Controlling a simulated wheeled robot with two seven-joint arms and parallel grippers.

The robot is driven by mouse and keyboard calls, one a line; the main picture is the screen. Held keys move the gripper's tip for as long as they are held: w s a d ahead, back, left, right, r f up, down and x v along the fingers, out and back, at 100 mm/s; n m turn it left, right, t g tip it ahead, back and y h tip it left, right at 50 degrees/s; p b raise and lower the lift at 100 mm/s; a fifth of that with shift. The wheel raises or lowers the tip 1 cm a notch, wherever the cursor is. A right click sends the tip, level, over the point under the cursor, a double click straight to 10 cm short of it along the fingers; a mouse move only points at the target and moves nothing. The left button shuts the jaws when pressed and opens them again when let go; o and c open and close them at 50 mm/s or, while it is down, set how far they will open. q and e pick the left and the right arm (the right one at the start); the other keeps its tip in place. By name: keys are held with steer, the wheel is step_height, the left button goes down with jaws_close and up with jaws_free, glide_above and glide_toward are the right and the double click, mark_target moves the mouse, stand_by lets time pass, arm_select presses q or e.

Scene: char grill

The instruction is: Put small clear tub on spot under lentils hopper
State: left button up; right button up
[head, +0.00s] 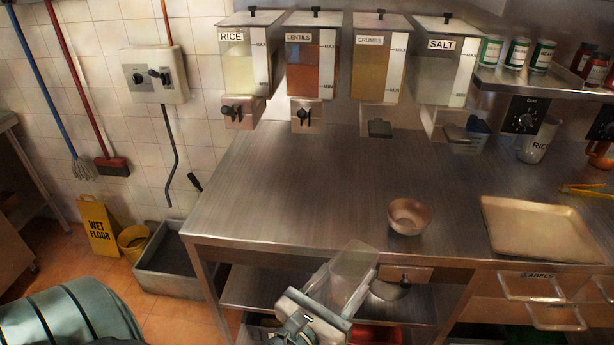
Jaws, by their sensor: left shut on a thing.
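The small clear tub (350,266) is see-through and tilted. It is at the lower middle of the head view, in front of the steel table's front edge. My left gripper (326,304) is shut on it and partly hides its near end. The lentils hopper (305,62), with orange-red contents, hangs at the back between the rice and crumbs hoppers. Its dispenser knob (305,114) faces me. The tabletop under it is bare. My right gripper is not in view.
The steel table (290,190) is clear at its left and middle. A copper-coloured bowl (409,216) stands near the front edge, right of the tub. A tray (543,228) lies further right. Rice (245,62), crumbs (378,65) and salt (440,70) hoppers flank the lentils.

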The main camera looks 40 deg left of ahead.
arm_select(q)
steer(key=shift+w+a+r, duration=0.1)
steer(key=shift+w+a, duration=0.05)
steer(key=shift+a, duration=0.05)
steer(key=w+a+n+g+y+p, duration=0.1)
steer(key=w+a+n+y+p, duration=0.2)
steer(key=w+a, duration=0.5)
steer(key=w+a+n+g+y+p, duration=0.1)
steer(key=w+a+y+p, duration=0.5)
steer(key=a, duration=1)
steer(key=shift+w+a+f+n+p, duration=0.2)
steer(key=shift+w+a+n+p, duration=0.15)
steer(key=shift+w+n+p, duration=0.45)
steer(key=shift+w, duration=0.3)
